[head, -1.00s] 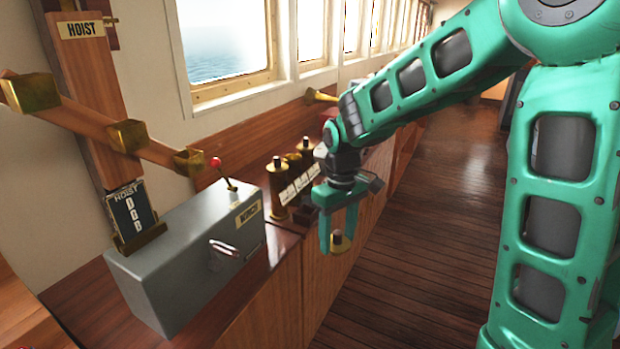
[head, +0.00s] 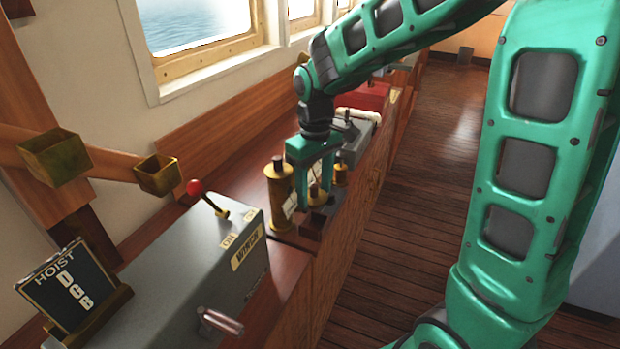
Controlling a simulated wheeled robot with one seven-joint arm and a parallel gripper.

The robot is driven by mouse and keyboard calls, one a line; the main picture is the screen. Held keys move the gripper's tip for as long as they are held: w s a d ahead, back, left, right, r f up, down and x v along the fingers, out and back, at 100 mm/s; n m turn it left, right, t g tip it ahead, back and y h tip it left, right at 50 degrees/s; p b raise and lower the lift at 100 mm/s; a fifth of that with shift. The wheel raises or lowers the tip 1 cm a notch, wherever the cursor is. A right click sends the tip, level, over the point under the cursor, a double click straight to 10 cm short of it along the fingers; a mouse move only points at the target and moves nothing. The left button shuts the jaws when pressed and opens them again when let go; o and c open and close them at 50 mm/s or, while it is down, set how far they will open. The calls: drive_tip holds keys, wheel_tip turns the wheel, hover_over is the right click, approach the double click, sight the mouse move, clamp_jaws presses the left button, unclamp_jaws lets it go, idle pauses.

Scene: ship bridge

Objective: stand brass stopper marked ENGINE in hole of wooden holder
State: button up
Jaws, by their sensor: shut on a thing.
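My gripper (head: 314,188) points down over the row of brass stoppers on the wooden counter, shut on a small brass stopper (head: 315,194) between its teal fingers. The holder (head: 312,217) shows only in part as dark wood below it. A tall brass stopper (head: 278,196) stands upright just left of the gripper, and another brass stopper (head: 341,173) stands just right and behind. The ENGINE marking cannot be read. The lower end of the held stopper is hidden, so I cannot tell whether it is in a hole or above it.
A grey winch box (head: 190,265) with a red-knobbed lever (head: 205,197) stands on the counter in front. Brass brackets (head: 157,176) stick out from the wall at left. A red box (head: 372,97) stands farther back. The floor right of the counter is clear.

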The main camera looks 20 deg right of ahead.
drive_tip(key=shift+d+f, duration=0.2)
drive_tip(key=shift+f, duration=3.35)
drive_tip(key=o, duration=1.2)
wheel_tip(320, 180, up, 11)
drive_tip(key=shift+w+f, duration=0.1)
drive_tip(key=shift+f, duration=0.05)
drive_tip(key=shift+d, duration=0.1)
